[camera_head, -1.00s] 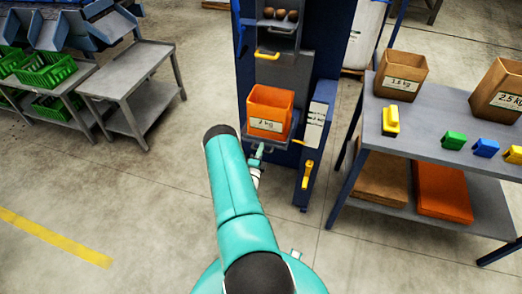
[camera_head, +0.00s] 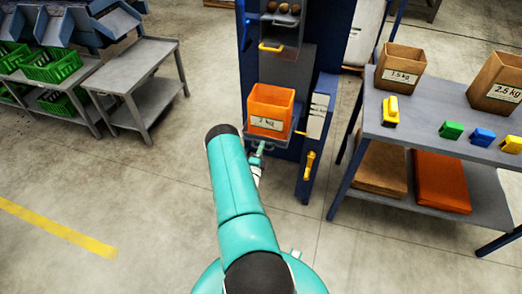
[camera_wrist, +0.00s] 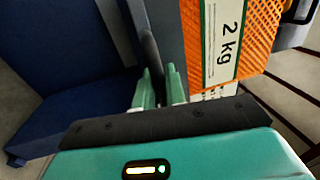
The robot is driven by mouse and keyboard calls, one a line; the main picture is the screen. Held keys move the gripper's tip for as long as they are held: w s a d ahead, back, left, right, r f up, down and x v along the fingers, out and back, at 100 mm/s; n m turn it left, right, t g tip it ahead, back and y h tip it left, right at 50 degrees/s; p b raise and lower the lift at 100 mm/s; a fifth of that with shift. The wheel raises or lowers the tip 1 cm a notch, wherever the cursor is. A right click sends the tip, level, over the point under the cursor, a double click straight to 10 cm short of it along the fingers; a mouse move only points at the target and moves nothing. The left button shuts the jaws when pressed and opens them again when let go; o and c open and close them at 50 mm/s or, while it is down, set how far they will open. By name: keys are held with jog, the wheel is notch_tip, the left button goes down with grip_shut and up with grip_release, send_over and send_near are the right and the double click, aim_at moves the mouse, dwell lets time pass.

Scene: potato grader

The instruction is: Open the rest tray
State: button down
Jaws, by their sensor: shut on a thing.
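The rest tray (camera_head: 283,142) is a grey shelf low on the front of the dark blue grader. An orange box (camera_head: 270,108) labelled 2 kg stands upright on it. A grey gap shows between the box and the grader's column. My gripper (camera_head: 257,150) is at the tray's front edge, below the box. In the wrist view my gripper's fingers (camera_wrist: 160,88) are shut on a dark bar (camera_wrist: 150,50), which looks like the tray's handle. The box's orange wall (camera_wrist: 262,35) is close on the right there. The exact contact is partly hidden.
A yellow-handled grey tray (camera_head: 271,47) is above, below several potatoes. A side panel with a yellow lever (camera_head: 309,165) stands right of the rest tray. A grey table (camera_head: 450,110) with cardboard boxes is further right. A low grey table (camera_head: 130,80) is left. Floor between is clear.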

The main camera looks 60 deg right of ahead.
jog(key=c, duration=1.5)
grip_release()
jog(key=shift+c, duration=0.2)
jog(key=v, duration=1.3)
jog(key=shift+a, duration=0.35)
